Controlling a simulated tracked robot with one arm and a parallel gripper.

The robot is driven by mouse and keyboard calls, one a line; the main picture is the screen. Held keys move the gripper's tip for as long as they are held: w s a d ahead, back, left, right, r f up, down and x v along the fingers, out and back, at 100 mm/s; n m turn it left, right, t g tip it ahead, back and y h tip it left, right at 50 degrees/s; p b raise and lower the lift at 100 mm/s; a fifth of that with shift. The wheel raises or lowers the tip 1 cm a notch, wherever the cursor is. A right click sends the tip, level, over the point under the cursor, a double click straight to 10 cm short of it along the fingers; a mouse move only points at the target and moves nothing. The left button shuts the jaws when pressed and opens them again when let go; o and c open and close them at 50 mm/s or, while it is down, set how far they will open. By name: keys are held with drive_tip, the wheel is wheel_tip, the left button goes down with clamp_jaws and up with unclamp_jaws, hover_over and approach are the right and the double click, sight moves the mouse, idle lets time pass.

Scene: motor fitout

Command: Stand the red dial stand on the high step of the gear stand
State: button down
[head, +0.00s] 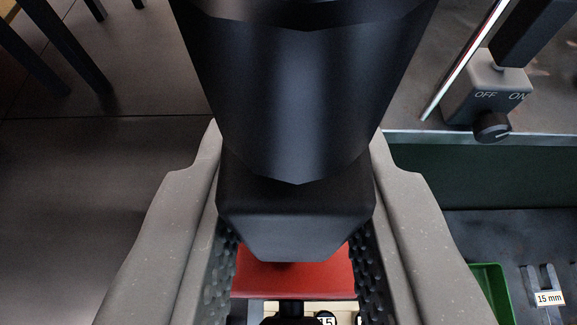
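My gripper (293,284) shows in the head view as two grey fingers with dark studded pads, at the lower middle. A red block (293,278), which I take to be part of the red dial stand, fills the gap between the pads, and both pads appear to touch it. A short black piece shows just below the red block. A large black faceted body above the block hides most of the view between the fingers.
At upper right is a grey box (480,84) marked OFF and ON, with a black knob and a slanted rod beside it. At lower right are a green tray (497,290) and a holder labelled 15 mm (549,298). Bare floor and dark legs show at left.

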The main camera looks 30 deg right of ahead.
drive_tip(key=shift+r, duration=0.1)
drive_tip(key=shift+s+a+p, duration=0.1)
drive_tip(key=shift+p, duration=0.3)
drive_tip(key=w+r+p+x, duration=0.1)
drive_tip(key=r+p+x, duration=0.1)
drive_tip(key=x, duration=1.4)
drive_tip(key=shift+d+r+p, duration=0.3)
drive_tip(key=shift+d+p, duration=0.15)
drive_tip(key=shift+p, duration=0.25)
drive_tip(key=shift+w, duration=0.1)
idle(0.6)
drive_tip(key=shift+p, duration=0.35)
idle(0.7)
drive_tip(key=shift+f, duration=0.3)
idle(0.6)
drive_tip(key=c, duration=1.1)
unclamp_jaws()
